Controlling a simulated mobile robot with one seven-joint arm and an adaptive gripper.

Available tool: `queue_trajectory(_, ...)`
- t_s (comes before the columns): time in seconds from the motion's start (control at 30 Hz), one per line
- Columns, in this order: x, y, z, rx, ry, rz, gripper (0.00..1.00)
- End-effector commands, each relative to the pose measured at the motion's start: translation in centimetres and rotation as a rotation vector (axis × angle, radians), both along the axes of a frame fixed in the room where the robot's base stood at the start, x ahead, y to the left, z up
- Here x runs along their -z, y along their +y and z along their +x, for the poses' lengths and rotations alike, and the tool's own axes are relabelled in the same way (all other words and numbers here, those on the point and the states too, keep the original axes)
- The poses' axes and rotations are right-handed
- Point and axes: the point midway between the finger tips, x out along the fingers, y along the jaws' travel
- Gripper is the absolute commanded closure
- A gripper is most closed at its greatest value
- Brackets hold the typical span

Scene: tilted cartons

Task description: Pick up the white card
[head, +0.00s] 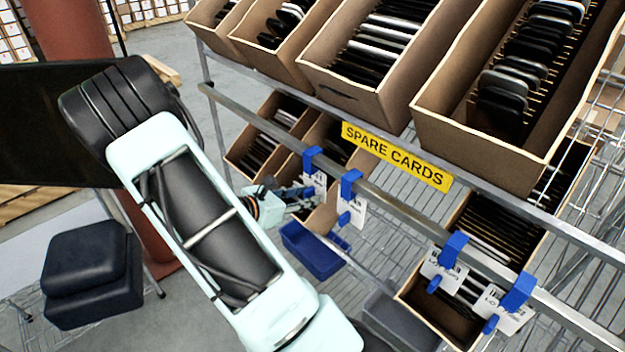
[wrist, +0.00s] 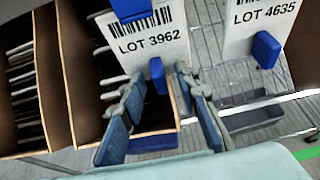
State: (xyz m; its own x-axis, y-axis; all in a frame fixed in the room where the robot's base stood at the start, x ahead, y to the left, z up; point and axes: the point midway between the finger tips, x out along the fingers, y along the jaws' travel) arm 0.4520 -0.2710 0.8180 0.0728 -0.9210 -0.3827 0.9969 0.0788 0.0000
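Several white cards hang from blue clips on the shelf rail. The tab shows between the fingertips; contact cannot be told.
Two more white cards (head: 443,274) hang further right along the rail (head: 400,212). Cardboard cartons (head: 345,88) of dark and white cards fill the tilted shelves above and behind. A blue bin (head: 313,250) is below my gripper. A grey bin (head: 400,318) stands lower right.

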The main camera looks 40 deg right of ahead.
Motion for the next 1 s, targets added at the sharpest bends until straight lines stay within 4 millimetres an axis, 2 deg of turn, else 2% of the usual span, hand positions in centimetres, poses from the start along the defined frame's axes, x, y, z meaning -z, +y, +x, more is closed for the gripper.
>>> queue_trajectory(0.03, 0.0, 0.0, 0.0, 0.0, 0.0, 0.0, 0.78)
queue_trajectory(0.23, 0.0, 0.0, 0.0, 0.0, 0.0, 0.0, 1.0)
queue_trajectory(0.63, -0.2, 0.0, 0.0, 0.0, -0.001, -0.001, 1.0)
queue_trajectory(0.83, -1.7, 0.0, 0.0, 0.0, -0.003, 0.0, 1.0)
queue_trajectory(1.0, -1.6, 3.1, -0.2, -0.004, 0.001, 0.0, 1.0)
